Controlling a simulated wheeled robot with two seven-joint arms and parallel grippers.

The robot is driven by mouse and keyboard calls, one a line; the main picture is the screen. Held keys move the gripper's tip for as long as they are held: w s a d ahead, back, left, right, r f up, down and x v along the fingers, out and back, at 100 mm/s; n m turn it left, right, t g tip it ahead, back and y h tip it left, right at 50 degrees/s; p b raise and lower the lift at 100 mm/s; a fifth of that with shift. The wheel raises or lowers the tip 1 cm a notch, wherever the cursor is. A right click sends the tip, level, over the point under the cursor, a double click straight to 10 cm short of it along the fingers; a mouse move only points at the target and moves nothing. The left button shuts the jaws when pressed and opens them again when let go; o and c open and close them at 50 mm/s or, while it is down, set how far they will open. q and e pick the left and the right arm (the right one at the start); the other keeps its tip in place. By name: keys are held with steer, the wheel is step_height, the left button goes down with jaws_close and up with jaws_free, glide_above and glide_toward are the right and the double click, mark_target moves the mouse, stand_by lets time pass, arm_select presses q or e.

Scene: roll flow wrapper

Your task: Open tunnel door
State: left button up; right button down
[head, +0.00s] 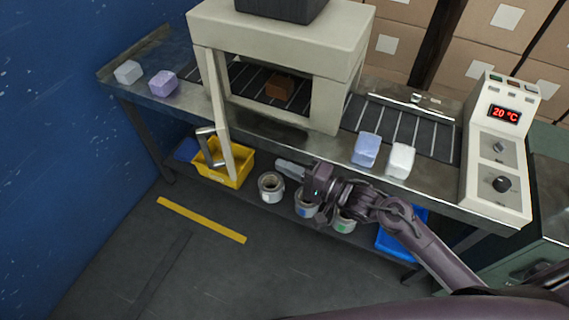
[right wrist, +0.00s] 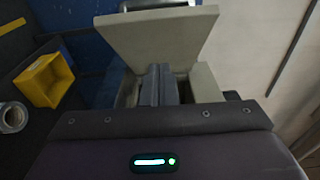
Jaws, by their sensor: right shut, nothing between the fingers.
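The tunnel (head: 325,105) is a cream housing over the conveyor. Its door (head: 217,110) is a cream panel at the left side of the opening. It stands swung outward, seen nearly edge-on, with a metal handle (head: 206,143) on its left face. A brown block (head: 280,87) shows inside through the opening. My right gripper (head: 284,166) is shut and empty, in front of the bench edge, to the right of the door and apart from it. In the right wrist view the door (right wrist: 155,40) rises beyond the shut fingers (right wrist: 160,80). My left gripper is out of view.
A white block (head: 128,72) and a purple block (head: 163,83) sit left on the bench; a blue block (head: 366,149) and another white one (head: 400,160) sit right. A yellow bin (head: 238,175) and tape rolls (head: 271,187) lie below. The control panel (head: 500,150) stands right.

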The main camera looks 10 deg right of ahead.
steer(key=w+a+p, duration=0.2)
steer(key=w+a, duration=0.2)
steer(key=a, duration=0.5)
steer(key=shift+w, duration=0.2)
steer(key=shift+a, duration=0.1)
